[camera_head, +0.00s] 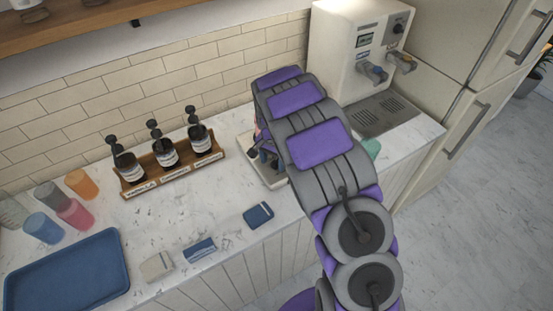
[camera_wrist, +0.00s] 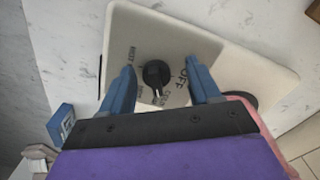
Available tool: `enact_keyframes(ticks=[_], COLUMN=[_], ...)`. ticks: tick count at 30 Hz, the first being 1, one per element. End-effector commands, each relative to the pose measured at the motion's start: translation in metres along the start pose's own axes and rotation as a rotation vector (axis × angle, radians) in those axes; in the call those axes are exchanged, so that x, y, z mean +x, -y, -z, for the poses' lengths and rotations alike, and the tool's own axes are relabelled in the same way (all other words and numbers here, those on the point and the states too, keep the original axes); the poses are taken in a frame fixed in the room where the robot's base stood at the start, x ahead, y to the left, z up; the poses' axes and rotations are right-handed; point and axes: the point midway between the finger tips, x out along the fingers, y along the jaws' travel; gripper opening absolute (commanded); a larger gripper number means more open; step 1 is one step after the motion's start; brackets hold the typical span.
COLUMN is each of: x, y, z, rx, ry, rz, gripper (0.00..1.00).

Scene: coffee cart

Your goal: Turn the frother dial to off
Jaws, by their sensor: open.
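The frother dial (camera_wrist: 156,74) is a round black knob on a grey panel of the cream frother (camera_wrist: 265,72) in the wrist view. Printed words ring it, with "OFF" to its right beside one finger. A pale mark shows at the dial's lower edge. My gripper (camera_wrist: 159,72) is open, its blue fingers on the left and right of the dial with gaps visible. In the head view my purple and grey arm hides most of the frother (camera_head: 274,182); only part of its base shows on the counter.
A wooden rack (camera_head: 176,174) with three dark bottles stands left of the frother. A cream dispenser (camera_head: 352,60) with taps stands to the right. Coloured cups (camera_head: 76,214), a blue tray (camera_head: 68,275) and small packets (camera_head: 200,250) lie left and in front.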

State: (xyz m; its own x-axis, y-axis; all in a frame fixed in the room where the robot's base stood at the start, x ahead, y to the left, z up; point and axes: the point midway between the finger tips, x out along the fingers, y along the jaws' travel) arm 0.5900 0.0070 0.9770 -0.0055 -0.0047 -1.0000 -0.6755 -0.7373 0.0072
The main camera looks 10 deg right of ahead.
Motion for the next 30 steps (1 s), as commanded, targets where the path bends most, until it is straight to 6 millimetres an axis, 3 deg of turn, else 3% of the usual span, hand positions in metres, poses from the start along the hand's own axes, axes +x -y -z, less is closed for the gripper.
enact_keyframes(ticks=[4,11,23,30], x=[-0.002,-0.003,-0.003,-0.003], y=[-0.006,-0.014,-0.009,-0.009], z=[0.006,0.013,0.004,0.006], rx=[0.000,0.002,0.000,0.002], ry=[0.002,0.007,0.002,0.006], rz=[0.008,0.019,0.006,0.011], gripper=[0.65,0.43,0.05,0.05])
